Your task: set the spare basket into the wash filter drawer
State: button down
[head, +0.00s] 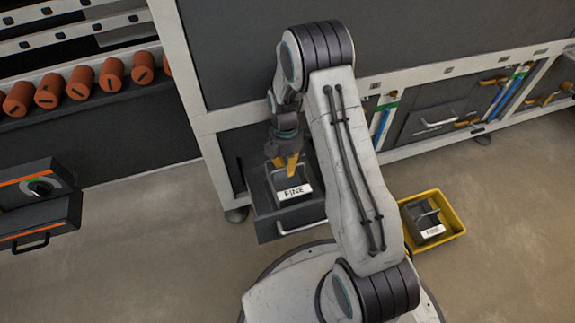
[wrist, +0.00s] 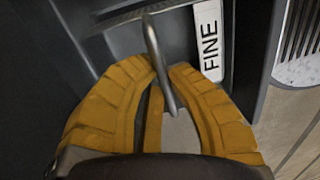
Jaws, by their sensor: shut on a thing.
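My gripper (head: 287,165), with yellow fingers, points down over the open dark drawer (head: 290,227) below the washer. In the wrist view my gripper (wrist: 160,75) is shut on the grey handle (wrist: 158,55) of a dark basket. This basket (head: 291,181) has a white FINE label and sits within the drawer's outline; the label (wrist: 208,40) also shows in the wrist view. I cannot tell whether the basket rests on the drawer's floor. A second grey basket (head: 427,218) with a handle and a white label stands in a yellow tray (head: 456,222) on the floor.
At the left, another dark unit (head: 38,205) with a knob and handle juts out. Several orange cylinders (head: 80,84) line a shelf. At the right, a closed drawer (head: 435,122) and blue upright parts sit in the white frame. Floor at the lower left is clear.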

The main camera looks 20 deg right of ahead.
jog(key=shift+f+b, duration=1.85)
jog(key=shift+f, duration=0.9)
jog(key=c, duration=1.2)
grip_release()
jog(key=shift+c, duration=0.2)
notch_tip(320, 180, up, 8)
jog(key=shift+w+f, duration=0.25)
jog(key=shift+w, duration=0.2)
